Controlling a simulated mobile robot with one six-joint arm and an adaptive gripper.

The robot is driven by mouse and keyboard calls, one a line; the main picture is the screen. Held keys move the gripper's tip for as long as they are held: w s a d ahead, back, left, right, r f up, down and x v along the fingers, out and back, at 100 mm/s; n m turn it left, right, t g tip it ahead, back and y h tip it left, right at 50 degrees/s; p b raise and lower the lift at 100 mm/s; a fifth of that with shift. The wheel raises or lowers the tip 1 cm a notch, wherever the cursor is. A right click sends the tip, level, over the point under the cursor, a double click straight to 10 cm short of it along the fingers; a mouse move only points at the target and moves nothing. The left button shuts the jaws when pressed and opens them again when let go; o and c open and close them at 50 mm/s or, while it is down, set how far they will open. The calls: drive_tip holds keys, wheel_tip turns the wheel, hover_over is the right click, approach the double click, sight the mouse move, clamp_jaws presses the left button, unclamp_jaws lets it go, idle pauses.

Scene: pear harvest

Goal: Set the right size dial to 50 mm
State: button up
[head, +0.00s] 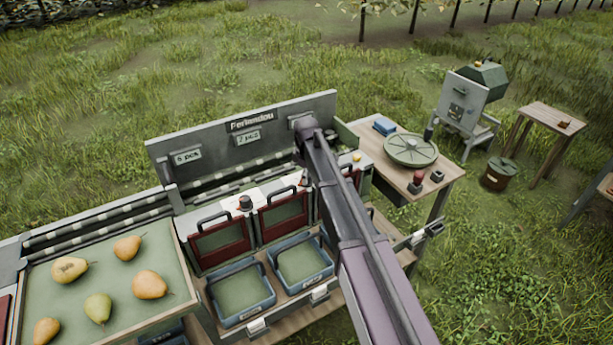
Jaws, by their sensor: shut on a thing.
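Two dark knobs stand on white plates on top of the sorting machine: a left size dial (245,202) and a right one (304,177) close beside my arm. Their pointers and scale marks are too small to read, so the setting cannot be told. My purple-grey arm reaches from the lower right up to the machine's back panel (205,160), just right of the right dial. My gripper is hidden behind the arm links, and its contact with the dial cannot be seen.
Red-framed gates (222,262) with black handles stand above blue bins (243,312). A tray (115,322) of pears lies left. Right, a wooden table (385,160) holds a round green disc (411,149), a blue block and a red button. Grass surrounds the machine.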

drive_tip(key=o, duration=1.1)
drive_tip(key=shift+o, duration=0.2)
drive_tip(key=shift+m, duration=0.4)
